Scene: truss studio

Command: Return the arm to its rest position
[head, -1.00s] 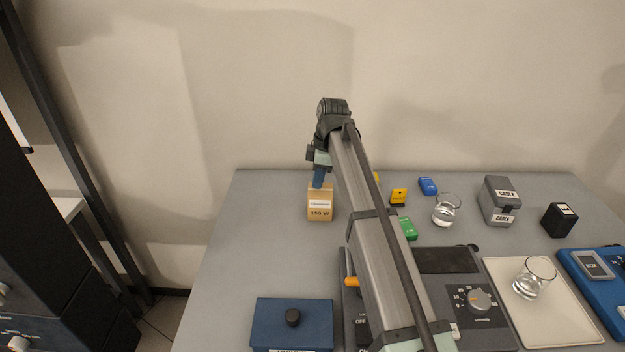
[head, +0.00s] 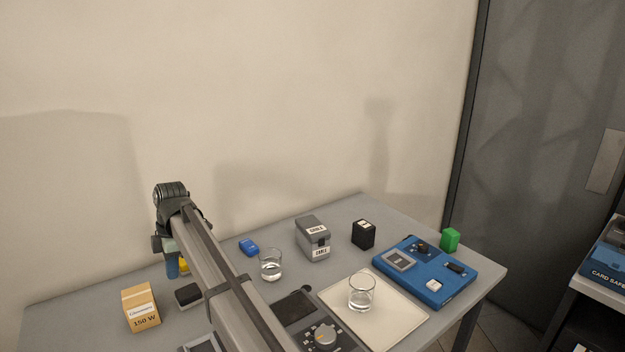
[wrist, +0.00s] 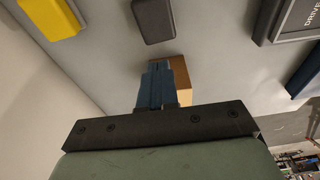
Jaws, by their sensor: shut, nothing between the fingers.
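My gripper (head: 172,272) hangs over the left part of the grey table (head: 65,315) in the head view, at the end of my raised arm. Its blue fingers are together and hold nothing. In the wrist view the shut fingers (wrist: 155,90) point at the grey tabletop, with part of a tan box (wrist: 180,78) showing just behind them. In the head view this cardboard box marked 150 W (head: 140,308) stands to the lower left of the fingers. The height of the fingertips above the table is hard to tell.
A dark block (head: 188,295) and a yellow block (head: 183,266) lie near the gripper. Two glasses stand further right, one (head: 271,265) on the table, one (head: 362,292) on a cream tray (head: 395,325). A grey cable box (head: 313,240) and blue panel (head: 450,285) stand beyond.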

